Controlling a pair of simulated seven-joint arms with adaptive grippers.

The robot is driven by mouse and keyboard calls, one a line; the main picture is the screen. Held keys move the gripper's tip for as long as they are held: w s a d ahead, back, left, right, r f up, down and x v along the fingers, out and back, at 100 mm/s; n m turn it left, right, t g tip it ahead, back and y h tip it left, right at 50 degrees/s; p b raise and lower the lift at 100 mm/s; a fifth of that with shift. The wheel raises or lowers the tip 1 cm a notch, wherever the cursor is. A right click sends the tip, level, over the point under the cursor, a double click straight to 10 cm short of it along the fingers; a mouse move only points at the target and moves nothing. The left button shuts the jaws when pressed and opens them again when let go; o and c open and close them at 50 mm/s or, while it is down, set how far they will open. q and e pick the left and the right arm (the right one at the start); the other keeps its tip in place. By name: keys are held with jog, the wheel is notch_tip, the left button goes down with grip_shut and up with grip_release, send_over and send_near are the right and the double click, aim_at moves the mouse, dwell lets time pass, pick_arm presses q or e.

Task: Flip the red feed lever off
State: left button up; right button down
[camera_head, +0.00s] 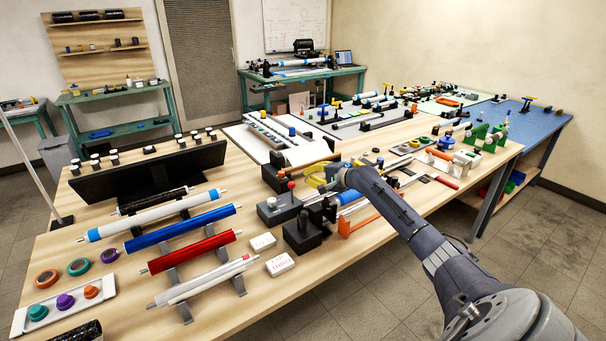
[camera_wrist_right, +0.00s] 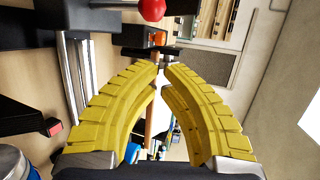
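My right gripper (camera_head: 312,181) has yellow curved fingers and hovers just right of the knob. In the wrist view its fingertips (camera_wrist_right: 162,68) come nearly together with nothing held between them. My left gripper is out of view.
A second black box with a dark knob (camera_head: 303,236) stands just in front of the lever box. Blue and red rollers (camera_head: 190,250) lie on stands to the left. White label blocks (camera_head: 279,264) sit nearby. Tools and rods crowd the table to the right.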

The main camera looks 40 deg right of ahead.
jog(key=s, duration=0.3)
jog(key=shift+s+d, duration=0.35)
jog(key=shift+r, duration=0.15)
